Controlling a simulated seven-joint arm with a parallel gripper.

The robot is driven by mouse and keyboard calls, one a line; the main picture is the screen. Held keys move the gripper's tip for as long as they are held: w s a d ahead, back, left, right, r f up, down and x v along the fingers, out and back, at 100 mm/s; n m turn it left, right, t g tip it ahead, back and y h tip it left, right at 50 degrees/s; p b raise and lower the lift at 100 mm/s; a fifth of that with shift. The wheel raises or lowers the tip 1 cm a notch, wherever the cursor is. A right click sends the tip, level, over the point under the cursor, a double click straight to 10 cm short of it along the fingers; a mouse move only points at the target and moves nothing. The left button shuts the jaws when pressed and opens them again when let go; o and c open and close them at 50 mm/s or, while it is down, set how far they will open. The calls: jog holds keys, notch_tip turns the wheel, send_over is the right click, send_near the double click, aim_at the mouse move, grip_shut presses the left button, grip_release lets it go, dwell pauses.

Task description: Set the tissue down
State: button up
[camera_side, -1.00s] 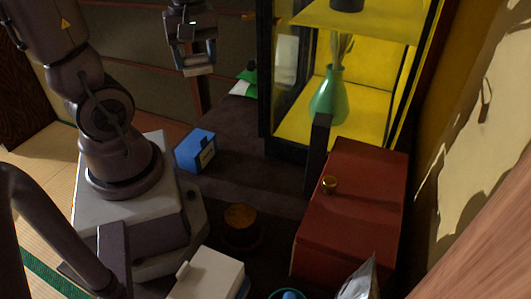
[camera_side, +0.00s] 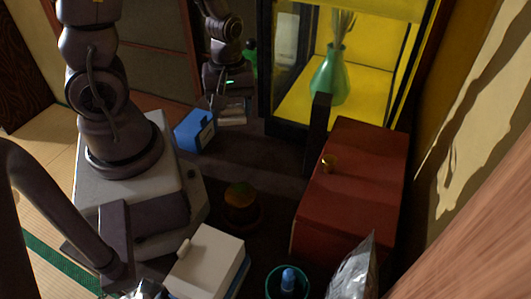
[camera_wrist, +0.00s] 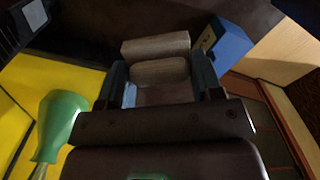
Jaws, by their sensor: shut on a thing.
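My gripper (camera_side: 231,107) points down above the dark surface, between the blue box and the yellow-lit cabinet. It is shut on a small pale grey-beige, block-like bundle, the tissue (camera_side: 232,117). In the wrist view the tissue (camera_wrist: 160,72) sits between the two fingers of my gripper (camera_wrist: 162,82). A second pale block shape shows just past it; I cannot tell if it is part of the same thing. The tissue is low, close to the surface; I cannot tell whether it touches.
The blue box (camera_side: 194,131) stands just left of my gripper and also shows in the wrist view (camera_wrist: 230,47). The green vase (camera_side: 328,78) is in the cabinet at right. A red chest (camera_side: 352,195), a round pot (camera_side: 240,203) and a white-lidded box (camera_side: 207,262) stand nearer.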

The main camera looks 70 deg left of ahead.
aim_at(266, 153)
jog(key=w+f+m, duration=0.4)
jog(key=w+f, duration=0.1)
jog(key=w+d+f+m, duration=0.1)
jog(key=w+f+m, duration=0.1)
jog(key=f, duration=0.1)
jog(key=shift+w+f, duration=0.1)
jog(key=shift+w, duration=0.1)
jog(key=shift+f, duration=2.25)
jog(key=shift+f, duration=0.15)
jog(key=o, duration=0.9)
